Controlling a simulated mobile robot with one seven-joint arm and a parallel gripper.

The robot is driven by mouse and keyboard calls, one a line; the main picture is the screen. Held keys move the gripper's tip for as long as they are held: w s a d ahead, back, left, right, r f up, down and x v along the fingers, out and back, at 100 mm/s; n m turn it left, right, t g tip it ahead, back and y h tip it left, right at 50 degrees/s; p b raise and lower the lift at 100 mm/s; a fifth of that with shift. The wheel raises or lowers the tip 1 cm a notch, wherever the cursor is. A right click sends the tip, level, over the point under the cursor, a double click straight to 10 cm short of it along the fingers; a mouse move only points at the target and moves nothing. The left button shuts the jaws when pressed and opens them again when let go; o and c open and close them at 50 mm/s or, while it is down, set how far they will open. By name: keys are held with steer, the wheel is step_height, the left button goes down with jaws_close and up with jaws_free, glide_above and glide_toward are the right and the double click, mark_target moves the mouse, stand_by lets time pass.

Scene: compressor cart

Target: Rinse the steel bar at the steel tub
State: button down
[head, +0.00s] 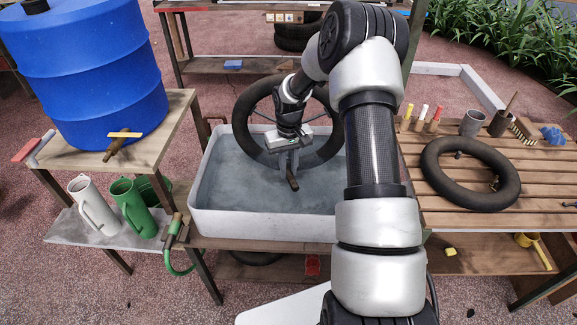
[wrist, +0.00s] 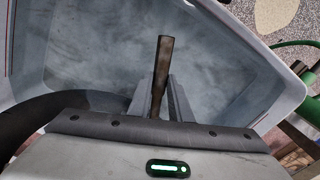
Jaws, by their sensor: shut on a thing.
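The steel tub (head: 265,226) is a pale grey rectangular basin on a low wooden stand, with a mottled grey-blue inside; I cannot tell how deep any water is. My gripper (head: 289,164) points down over the tub's inside and is shut on the steel bar (head: 293,183), a short dark brown bar. In the wrist view the bar (wrist: 164,62) sticks out beyond the two fingers (wrist: 160,98), with the tub's inside (wrist: 235,65) behind it. I cannot tell whether the bar touches the tub or water.
A spoked wheel (head: 241,122) stands upright at the tub's back, close to my gripper. A blue barrel (head: 85,70) with a tap (head: 118,143) is at left, above a white jug (head: 88,203) and a green jug (head: 131,205). A slatted bench (head: 450,214) with a tyre (head: 433,178) is at right.

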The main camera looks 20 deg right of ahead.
mark_target(288, 171)
step_height(288, 171, down, 9)
steer(key=b, duration=0.5)
steer(key=shift+r, duration=0.1)
stand_by(2.7)
steer(key=shift+r+p, duration=3.75)
steer(key=shift+r, duration=2.4)
steer(key=shift+r+p, duration=1.2)
steer(key=shift+r, duration=0.75)
